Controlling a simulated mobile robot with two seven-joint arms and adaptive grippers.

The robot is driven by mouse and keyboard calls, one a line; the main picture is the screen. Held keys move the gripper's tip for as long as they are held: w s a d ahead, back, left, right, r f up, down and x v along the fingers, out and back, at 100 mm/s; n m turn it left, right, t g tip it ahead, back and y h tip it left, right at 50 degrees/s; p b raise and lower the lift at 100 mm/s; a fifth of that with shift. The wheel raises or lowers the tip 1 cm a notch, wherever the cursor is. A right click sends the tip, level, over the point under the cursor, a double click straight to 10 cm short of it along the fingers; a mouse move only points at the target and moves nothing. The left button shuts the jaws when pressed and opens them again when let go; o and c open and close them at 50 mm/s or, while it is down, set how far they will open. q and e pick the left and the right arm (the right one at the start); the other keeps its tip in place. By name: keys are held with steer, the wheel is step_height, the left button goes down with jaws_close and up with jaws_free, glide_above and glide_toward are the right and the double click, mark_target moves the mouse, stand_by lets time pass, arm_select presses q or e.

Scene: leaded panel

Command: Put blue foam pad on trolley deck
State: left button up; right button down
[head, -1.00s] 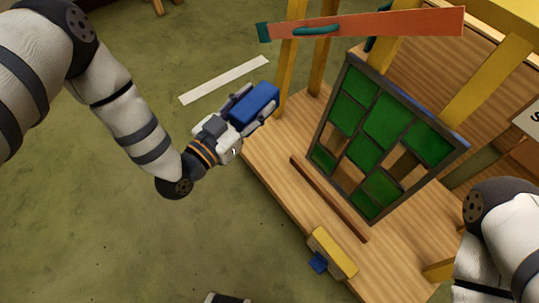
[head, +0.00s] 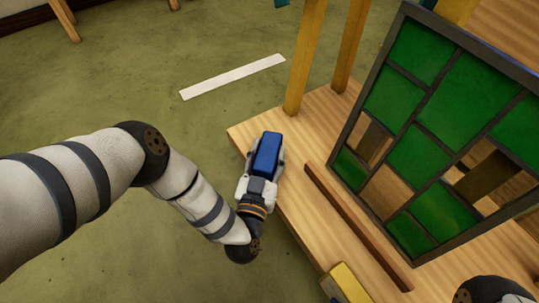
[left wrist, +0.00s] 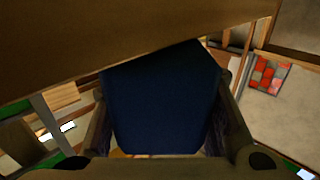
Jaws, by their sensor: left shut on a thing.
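The blue foam pad (head: 267,152) is held in my left gripper (head: 265,165), which is shut on it. In the head view the pad lies over the left edge of the wooden trolley deck (head: 292,212). I cannot tell whether it touches the deck. In the left wrist view the pad (left wrist: 160,100) fills the middle between the fingers, and a brown surface crosses above it. Part of my right arm shows at the bottom right of the head view; its gripper is out of view.
A brown wooden strip (head: 355,225) runs along the deck. Behind it stands the leaded panel (head: 470,95) with green panes and some gaps. Yellow posts (head: 305,55) rise at the deck's back. A yellow block (head: 345,285) sits at the front edge.

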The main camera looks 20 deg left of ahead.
mark_target(262, 174)
arm_select(q)
steer(key=shift+r, duration=0.15)
steer(key=shift+f, duration=0.35)
steer(key=o, duration=0.9)
steer(key=shift+r, duration=0.1)
steer(key=shift+o, duration=0.2)
steer(key=shift+r, duration=0.1)
steer(key=shift+s+r+p, duration=0.15)
steer(key=shift+r+p, duration=0.05)
steer(key=shift+p, duration=0.1)
steer(key=s+p, duration=0.1)
steer(key=s, duration=0.2)
steer(key=s+d+p, duration=0.1)
steer(key=s, duration=0.3)
steer(key=s+p, duration=0.2)
steer(key=s, duration=0.1)
steer(key=shift+s+d+r, duration=0.1)
steer(key=shift+s+d, duration=0.1)
steer(key=shift+s, duration=0.05)
steer(key=shift+s+f, duration=0.2)
steer(key=shift+s, duration=0.35)
